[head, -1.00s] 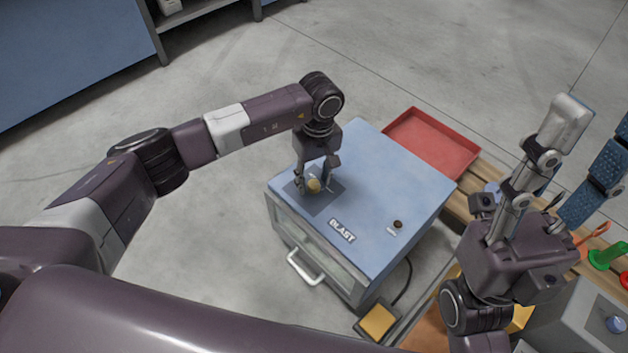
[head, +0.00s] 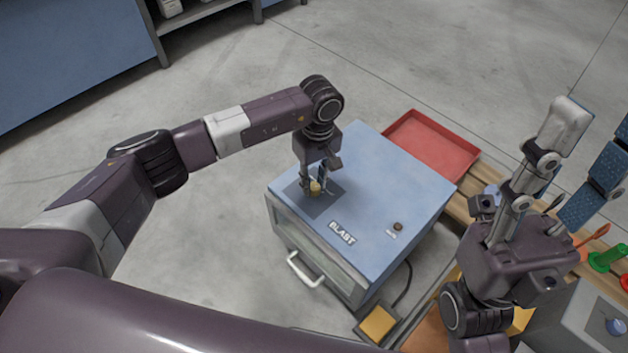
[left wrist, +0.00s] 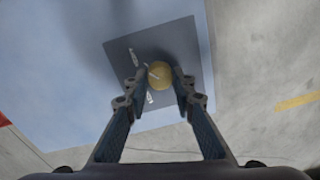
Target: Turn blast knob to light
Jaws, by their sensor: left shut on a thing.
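The blast knob (head: 315,188) is a small round yellow knob on a dark square plate on top of the blue cabinet (head: 400,180) marked BLAST. In the left wrist view the knob (left wrist: 159,75) lies between the fingertips, with small white marks on the plate (left wrist: 122,48) around it. My left gripper (head: 313,187) points down from above and is shut on the knob. Its fingers hide part of the knob, and I cannot read which mark the knob points to. My right gripper (head: 535,175) is raised at the right, away from the cabinet, with its fingers pointing up and apart.
A small dark knob (head: 398,226) sits near the cabinet's right front edge. A white handle (head: 304,270) is on the cabinet's front. A red tray (head: 432,146) lies behind it. A yellow pedal (head: 379,322) is on the floor. Bare floor lies to the left.

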